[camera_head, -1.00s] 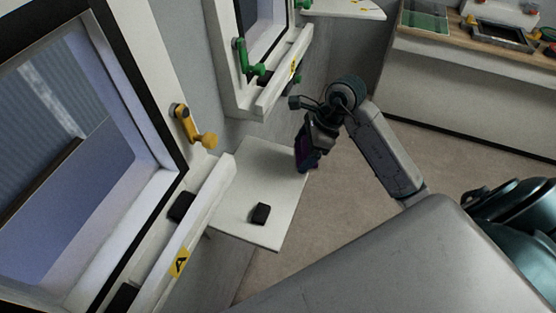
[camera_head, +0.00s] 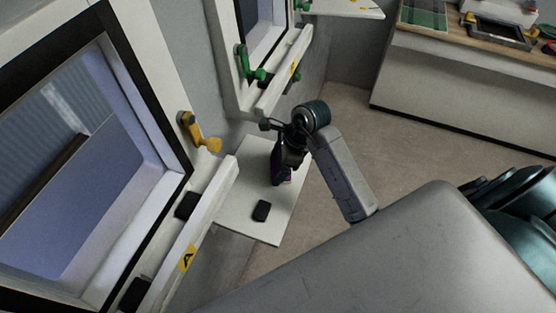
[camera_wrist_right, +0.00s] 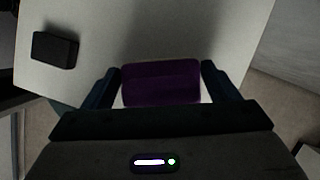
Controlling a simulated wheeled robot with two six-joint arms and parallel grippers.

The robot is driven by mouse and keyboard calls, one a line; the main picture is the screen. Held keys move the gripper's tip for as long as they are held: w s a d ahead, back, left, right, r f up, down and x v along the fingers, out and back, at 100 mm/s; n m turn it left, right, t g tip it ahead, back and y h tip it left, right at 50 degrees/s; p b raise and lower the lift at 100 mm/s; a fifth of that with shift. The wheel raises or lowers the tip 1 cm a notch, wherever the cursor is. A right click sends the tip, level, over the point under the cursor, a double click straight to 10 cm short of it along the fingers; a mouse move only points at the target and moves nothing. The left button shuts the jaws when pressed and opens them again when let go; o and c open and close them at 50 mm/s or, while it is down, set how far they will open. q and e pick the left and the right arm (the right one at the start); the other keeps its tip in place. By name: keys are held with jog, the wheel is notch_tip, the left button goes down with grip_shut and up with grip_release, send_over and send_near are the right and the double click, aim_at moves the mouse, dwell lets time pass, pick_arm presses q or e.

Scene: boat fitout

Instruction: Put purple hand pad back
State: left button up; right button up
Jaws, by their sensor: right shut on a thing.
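The purple hand pad (camera_wrist_right: 161,82) is between the two fingers of my right gripper (camera_wrist_right: 160,84), which is shut on it. In the head view the pad (camera_head: 287,176) shows as a small purple edge below the right gripper (camera_head: 282,178), over the white shelf (camera_head: 240,216). I cannot tell whether the pad touches the shelf. A black block (camera_head: 261,211) lies on the shelf in front of the gripper; it also shows at upper left in the right wrist view (camera_wrist_right: 54,50). My left gripper is not in view.
A window with a yellow handle (camera_head: 200,135) and a ledge with a yellow "A" label (camera_head: 187,258) stand left of the shelf. A second window with a green handle (camera_head: 247,66) is behind. A counter (camera_head: 460,85) with trays is at the back right. The floor between is clear.

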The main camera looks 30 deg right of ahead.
jog(key=o, duration=0.8)
jog(key=b+v, duration=0.2)
jog(key=v, duration=0.4)
jog(key=shift+d+r, duration=0.25)
jog(key=shift+r, duration=0.05)
jog(key=p+v, duration=0.1)
jog(key=v, duration=0.4)
jog(key=shift+a+r, duration=0.1)
jog(key=shift+r, duration=0.1)
